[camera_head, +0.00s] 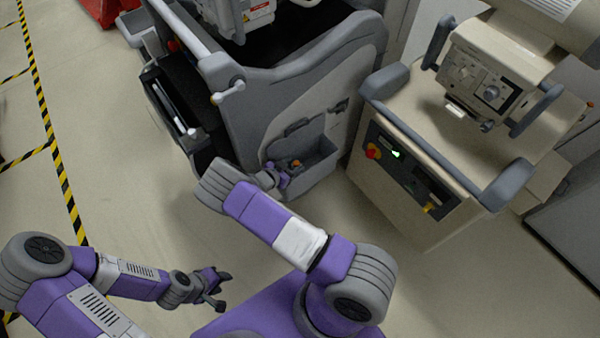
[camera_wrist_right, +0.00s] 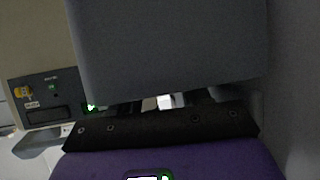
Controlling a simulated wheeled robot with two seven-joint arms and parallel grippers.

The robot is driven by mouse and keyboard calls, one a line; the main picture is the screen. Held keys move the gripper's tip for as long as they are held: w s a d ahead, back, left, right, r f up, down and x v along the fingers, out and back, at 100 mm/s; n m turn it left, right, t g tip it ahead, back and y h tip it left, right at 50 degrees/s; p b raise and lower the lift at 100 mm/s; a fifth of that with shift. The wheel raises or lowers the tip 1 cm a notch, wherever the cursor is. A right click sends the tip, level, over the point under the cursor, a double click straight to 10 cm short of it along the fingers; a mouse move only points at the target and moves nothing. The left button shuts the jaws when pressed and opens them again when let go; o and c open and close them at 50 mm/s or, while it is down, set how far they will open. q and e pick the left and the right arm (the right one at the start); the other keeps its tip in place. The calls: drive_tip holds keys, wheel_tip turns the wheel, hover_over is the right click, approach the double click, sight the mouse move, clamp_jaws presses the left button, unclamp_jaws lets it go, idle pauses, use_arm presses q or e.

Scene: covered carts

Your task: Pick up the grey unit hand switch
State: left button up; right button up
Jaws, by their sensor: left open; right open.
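The grey unit (camera_head: 290,90) stands at top centre in the head view, with an open pocket (camera_head: 318,160) low on its side. A small orange-tipped item (camera_head: 296,163) shows in the pocket; it may be the hand switch, but it is too small to tell. My right gripper (camera_head: 280,178) is at the pocket's left end, open, close beside that item. I cannot tell whether they touch. In the right wrist view a grey surface (camera_wrist_right: 170,50) fills the top and hides the switch. My left gripper (camera_head: 217,287) is open and empty over the floor at lower left.
A beige cart (camera_head: 420,215) stands to the right, with a red knob (camera_head: 373,151) and a green light; its panel (camera_wrist_right: 45,95) also shows in the right wrist view. Yellow-black floor tape (camera_head: 62,180) runs along the left. The floor between is clear.

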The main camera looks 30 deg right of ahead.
drive_tip(key=shift+w+d+f, duration=0.1)
drive_tip(key=shift+d+f, duration=0.05)
drive_tip(key=shift+d, duration=0.05)
clamp_jaws()
idle(0.3)
